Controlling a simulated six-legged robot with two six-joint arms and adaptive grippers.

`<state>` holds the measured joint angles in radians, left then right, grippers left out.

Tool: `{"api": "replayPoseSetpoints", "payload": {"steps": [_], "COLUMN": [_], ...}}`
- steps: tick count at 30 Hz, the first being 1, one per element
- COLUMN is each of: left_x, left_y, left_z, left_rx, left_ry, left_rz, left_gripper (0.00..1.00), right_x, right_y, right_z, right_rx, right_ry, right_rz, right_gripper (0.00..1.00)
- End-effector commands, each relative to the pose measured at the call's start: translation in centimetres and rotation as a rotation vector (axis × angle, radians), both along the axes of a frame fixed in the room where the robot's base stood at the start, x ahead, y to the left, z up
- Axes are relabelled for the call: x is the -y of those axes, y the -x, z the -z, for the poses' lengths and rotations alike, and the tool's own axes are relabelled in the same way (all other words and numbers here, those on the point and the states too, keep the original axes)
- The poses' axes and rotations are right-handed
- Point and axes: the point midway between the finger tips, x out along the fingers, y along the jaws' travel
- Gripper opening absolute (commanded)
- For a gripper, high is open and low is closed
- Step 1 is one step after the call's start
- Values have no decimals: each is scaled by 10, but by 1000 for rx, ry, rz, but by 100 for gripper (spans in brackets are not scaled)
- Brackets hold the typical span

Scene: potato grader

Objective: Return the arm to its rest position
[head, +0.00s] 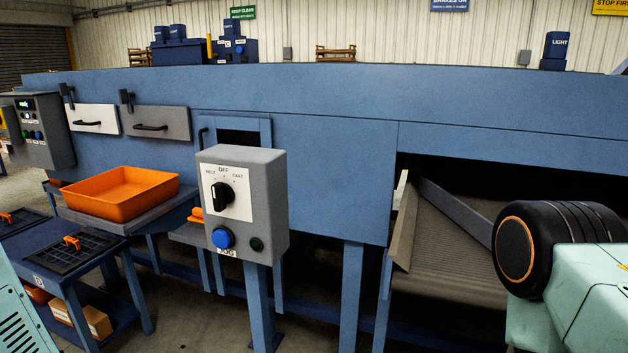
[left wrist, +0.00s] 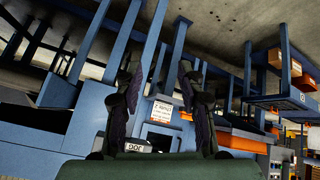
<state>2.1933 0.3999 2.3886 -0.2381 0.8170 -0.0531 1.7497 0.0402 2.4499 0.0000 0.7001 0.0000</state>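My left gripper (left wrist: 158,68) shows in the left wrist view with its two dark fingers standing apart and nothing between them. Behind the gap are blue frame legs and a white label with red print (left wrist: 162,111). The left gripper does not show in the head view. In the head view a pale green arm link of mine with a black, orange-ringed joint stands at the right edge, in front of the conveyor opening. My right gripper is in neither view.
A grey control box (head: 243,204) with a rotary switch and blue button stands on a post at the centre. An orange tray (head: 122,193) rests on a blue shelf at left. The long blue grader body (head: 330,170) fills the back. A ribbed conveyor (head: 450,240) lies at right.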

Motion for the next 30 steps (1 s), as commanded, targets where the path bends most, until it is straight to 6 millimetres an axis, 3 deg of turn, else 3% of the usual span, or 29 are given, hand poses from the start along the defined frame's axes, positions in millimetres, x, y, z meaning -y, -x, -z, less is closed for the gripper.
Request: {"api": "replayPoseSetpoints", "payload": {"steps": [1,3,9,12,18,30], "left_x": [2,2,2,3,7,7], "left_y": [23,54,149,188,227,232], "left_z": [37,72,161,193,223,226], "left_rx": [-85,-194,-476,-567,-651,-664], "left_ry": [-18,-41,-133,-175,-203,-202], "left_rz": [-4,-15,-8,28,87,89], "left_gripper": [39,39,39,39,39,39], "right_x": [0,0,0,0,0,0], "right_y": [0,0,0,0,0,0], "right_z": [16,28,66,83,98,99], "right_rx": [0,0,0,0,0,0], "right_ry": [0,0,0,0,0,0], "right_rz": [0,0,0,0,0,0], "right_gripper": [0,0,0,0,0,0]}}
